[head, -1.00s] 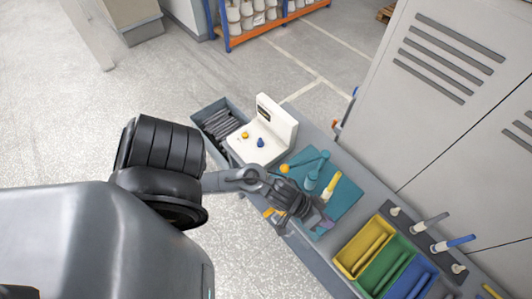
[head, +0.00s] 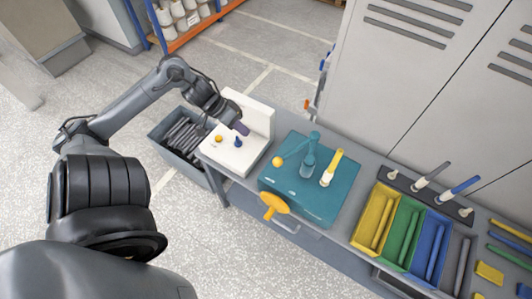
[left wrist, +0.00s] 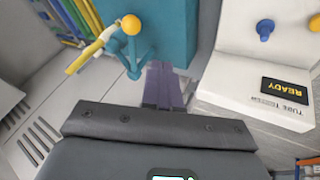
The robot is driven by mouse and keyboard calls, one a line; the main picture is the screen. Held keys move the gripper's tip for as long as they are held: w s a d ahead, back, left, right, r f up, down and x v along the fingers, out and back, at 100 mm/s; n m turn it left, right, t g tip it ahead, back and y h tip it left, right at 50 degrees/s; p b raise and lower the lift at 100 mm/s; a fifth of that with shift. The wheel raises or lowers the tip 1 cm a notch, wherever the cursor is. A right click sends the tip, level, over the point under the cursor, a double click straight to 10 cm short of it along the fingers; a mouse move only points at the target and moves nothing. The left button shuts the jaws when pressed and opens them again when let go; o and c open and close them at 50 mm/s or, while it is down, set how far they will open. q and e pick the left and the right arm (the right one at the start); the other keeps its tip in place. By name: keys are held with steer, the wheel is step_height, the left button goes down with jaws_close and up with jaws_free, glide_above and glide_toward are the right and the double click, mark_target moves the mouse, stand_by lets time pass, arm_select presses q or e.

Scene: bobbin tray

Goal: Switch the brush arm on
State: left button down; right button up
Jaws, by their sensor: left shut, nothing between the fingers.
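The teal machine (head: 335,205) stands on the bench with a jointed teal arm (head: 308,160) ending in an orange ball (head: 277,161). A yellow lever (head: 332,167) stands beside the arm, and an orange handwheel (head: 274,206) is on the front. The ball (left wrist: 131,24) and lever (left wrist: 95,48) also show in the left wrist view. My left gripper (head: 241,128), with purple fingers (left wrist: 163,85), is shut and empty near the white tube unit (head: 235,158), apart from the teal machine. My right gripper is not in view.
The white unit carries a yellow knob (head: 219,139), a blue knob (head: 238,142) and a display (left wrist: 285,95) reading READY. A bin of dark rods (head: 185,137) is left of it. Yellow, green and blue trays (head: 409,212) lie right. Grey cabinets (head: 430,80) stand behind.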

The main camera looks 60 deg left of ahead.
arm_select(q)
steer(key=shift+f, duration=0.1)
steer(key=w+d+f+b, duration=0.1)
steer(key=w+d+f, duration=0.5)
steer(key=f, duration=0.3)
steer(key=shift+d, duration=0.25)
stand_by(0.3)
